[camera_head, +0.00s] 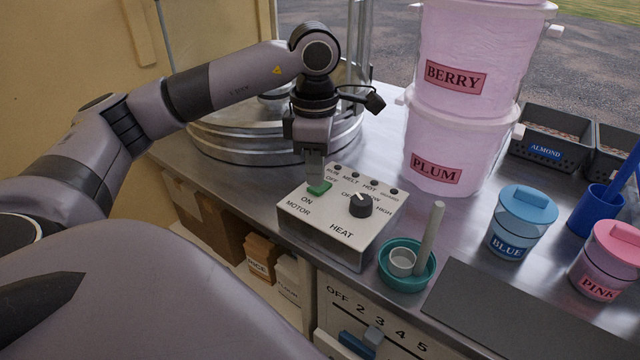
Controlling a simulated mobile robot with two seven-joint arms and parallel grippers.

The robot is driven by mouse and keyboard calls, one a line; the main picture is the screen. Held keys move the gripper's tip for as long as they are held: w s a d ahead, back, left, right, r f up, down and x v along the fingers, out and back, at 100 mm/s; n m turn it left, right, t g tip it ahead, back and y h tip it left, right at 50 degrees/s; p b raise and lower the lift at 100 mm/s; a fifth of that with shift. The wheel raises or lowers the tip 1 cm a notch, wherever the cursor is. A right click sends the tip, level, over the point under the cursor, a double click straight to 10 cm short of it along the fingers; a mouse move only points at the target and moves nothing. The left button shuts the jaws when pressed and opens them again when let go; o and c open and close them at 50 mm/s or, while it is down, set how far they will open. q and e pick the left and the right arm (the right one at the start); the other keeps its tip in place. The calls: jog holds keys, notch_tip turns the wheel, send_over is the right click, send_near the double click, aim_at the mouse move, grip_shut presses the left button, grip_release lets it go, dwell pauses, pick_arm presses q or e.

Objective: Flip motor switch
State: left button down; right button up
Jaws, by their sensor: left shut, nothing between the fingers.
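The control box (328,240) stands on the metal counter. Its top carries a green motor switch (319,188) beside the printed words ON and MOTOR, and a black heat knob (361,205). My left gripper (316,181) points down with shut, empty fingers right at the green switch. The fingertips seem to touch it, but they partly cover it and the contact is not clear. Which way the switch is set is hard to tell. My right gripper is not in view.
A round metal pan (230,143) stands behind the box. PLUM (434,150) and BERRY (468,50) tubs are stacked at right. A teal bowl (407,279) with a cup and a stick sits close to the box's right side. BLUE (519,222) and PINK (604,262) jars stand farther right.

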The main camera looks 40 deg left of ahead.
aim_at(315, 189)
pick_arm(q)
jog(key=shift+f+b, duration=0.6)
jog(key=shift+f, duration=0.25)
jog(key=shift+r, duration=0.15)
notch_tip(315, 189, up, 7)
jog(key=p, duration=0.6)
dwell(0.4)
jog(key=shift+s, duration=0.1)
dwell(0.4)
